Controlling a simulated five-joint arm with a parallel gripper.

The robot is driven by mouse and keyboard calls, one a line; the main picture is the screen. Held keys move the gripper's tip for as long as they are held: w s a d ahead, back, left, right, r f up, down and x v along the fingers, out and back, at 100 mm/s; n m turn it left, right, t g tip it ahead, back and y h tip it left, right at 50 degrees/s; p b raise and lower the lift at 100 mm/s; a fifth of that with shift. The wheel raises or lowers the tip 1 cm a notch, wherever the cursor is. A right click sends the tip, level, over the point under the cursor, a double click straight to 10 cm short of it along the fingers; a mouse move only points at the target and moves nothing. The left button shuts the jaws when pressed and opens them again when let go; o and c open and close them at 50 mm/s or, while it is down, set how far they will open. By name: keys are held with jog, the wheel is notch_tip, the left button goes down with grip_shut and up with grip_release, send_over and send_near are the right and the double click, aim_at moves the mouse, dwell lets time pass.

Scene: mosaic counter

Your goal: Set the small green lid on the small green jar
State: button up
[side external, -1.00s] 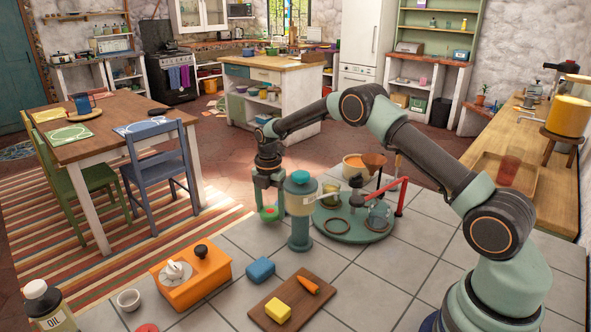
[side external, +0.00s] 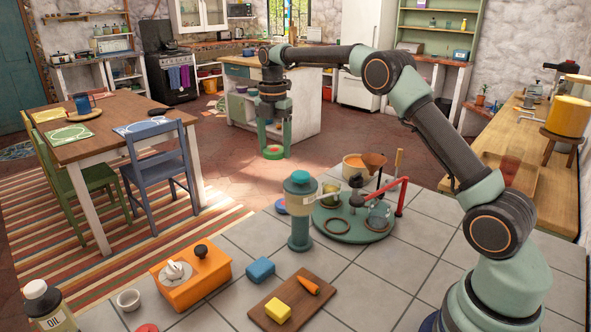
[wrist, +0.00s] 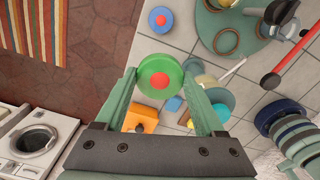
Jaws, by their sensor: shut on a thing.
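My gripper (side external: 274,146) is raised high, beyond the counter's far edge in the side external view. It is shut on the small green lid (side external: 273,154), a round green disc with a red knob. In the wrist view the lid (wrist: 152,64) sits between the two fingertips, its red knob facing the camera. Nothing touches it from below. I cannot make out the small green jar for certain.
A blue round thing with a red centre (wrist: 160,19) lies on the tiles near the green turntable (side external: 353,233). The teal-topped post (side external: 300,228) stands in front. An orange box (side external: 193,281), a blue block (side external: 261,269) and a wooden board (side external: 268,315) are nearer. Tiles between are bare.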

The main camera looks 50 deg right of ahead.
jog(key=s+d+f, duration=0.2)
jog(key=s+d, duration=0.2)
jog(key=d, duration=0.3)
jog(key=s+d+f, duration=0.1)
jog(key=s+d, duration=0.3)
jog(key=d, duration=0.4)
jog(key=shift+w+a+f, duration=0.1)
jog(key=shift+a+f, duration=0.05)
jog(key=shift+f, duration=3.45)
jog(key=shift+f, duration=0.95)
jog(key=o, duration=1.3)
jog(key=shift+r, duration=0.15)
notch_tip(320, 180, up, 7)
jog(key=shift+f, duration=0.1)
